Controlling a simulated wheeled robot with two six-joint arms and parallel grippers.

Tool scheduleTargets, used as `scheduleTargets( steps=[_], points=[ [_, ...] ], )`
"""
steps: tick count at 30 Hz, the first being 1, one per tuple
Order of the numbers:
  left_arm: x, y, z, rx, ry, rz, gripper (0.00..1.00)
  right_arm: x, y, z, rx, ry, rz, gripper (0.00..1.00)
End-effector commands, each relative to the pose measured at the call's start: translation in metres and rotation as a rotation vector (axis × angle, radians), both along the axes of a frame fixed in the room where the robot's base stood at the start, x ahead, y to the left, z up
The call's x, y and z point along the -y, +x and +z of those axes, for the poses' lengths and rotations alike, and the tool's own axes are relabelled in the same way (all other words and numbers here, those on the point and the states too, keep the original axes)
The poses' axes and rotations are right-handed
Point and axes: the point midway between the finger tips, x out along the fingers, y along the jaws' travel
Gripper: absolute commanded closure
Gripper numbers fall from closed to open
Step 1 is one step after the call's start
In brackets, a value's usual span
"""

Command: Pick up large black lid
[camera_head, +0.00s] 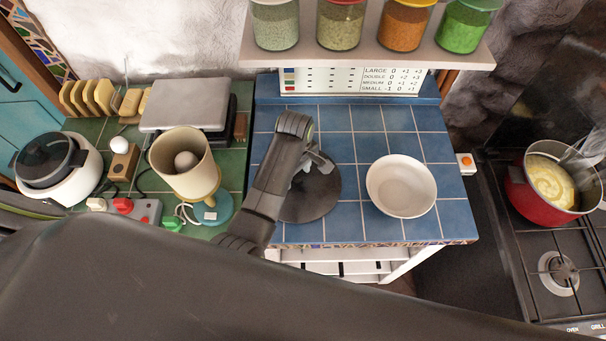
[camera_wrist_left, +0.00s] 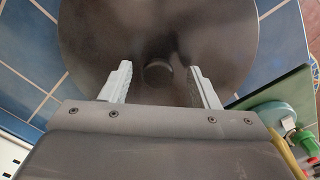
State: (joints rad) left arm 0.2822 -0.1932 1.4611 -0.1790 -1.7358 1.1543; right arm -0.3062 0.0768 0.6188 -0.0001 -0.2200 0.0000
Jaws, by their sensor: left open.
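The large black lid (camera_head: 325,199) lies on the blue tiled counter, left of a white bowl, partly hidden by my left arm in the head view. In the left wrist view the lid (camera_wrist_left: 225,35) fills the upper middle as a dark disc, with a small round knob (camera_wrist_left: 158,72) at its centre. My left gripper (camera_head: 314,163) is over the lid. Its two pale fingers (camera_wrist_left: 158,88) are apart, one on each side of the knob as seen from the wrist, with nothing held. I cannot tell whether they reach down to the knob's height. My right gripper is not in view.
The white bowl (camera_head: 401,187) stands close right of the lid. A beige blender-like jug (camera_head: 184,165) and a grey-topped scale (camera_head: 186,104) are to the left. A spice shelf (camera_head: 370,51) overhangs the back. A red pot (camera_head: 541,197) sits on the stove at right.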

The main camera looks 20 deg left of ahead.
Motion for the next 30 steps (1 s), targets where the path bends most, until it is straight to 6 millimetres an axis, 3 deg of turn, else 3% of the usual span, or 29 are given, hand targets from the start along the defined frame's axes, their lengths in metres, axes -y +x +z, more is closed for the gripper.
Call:
scheduleTargets(
  steps=[3, 11, 23, 30],
  points=[
    [-0.003, -0.008, -0.011, -0.001, 0.000, 0.005, 0.45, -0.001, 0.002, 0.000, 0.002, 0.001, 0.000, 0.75],
    [-0.004, -0.009, -0.014, -0.002, 0.000, 0.006, 0.46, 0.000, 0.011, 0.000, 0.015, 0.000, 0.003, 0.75],
    [-0.004, -0.009, -0.013, 0.000, 0.000, 0.006, 0.98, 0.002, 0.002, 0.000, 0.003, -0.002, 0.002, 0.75],
    [-0.003, -0.007, -0.012, 0.001, -0.001, 0.006, 1.00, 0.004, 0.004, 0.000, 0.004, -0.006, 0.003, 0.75]
  ],
)
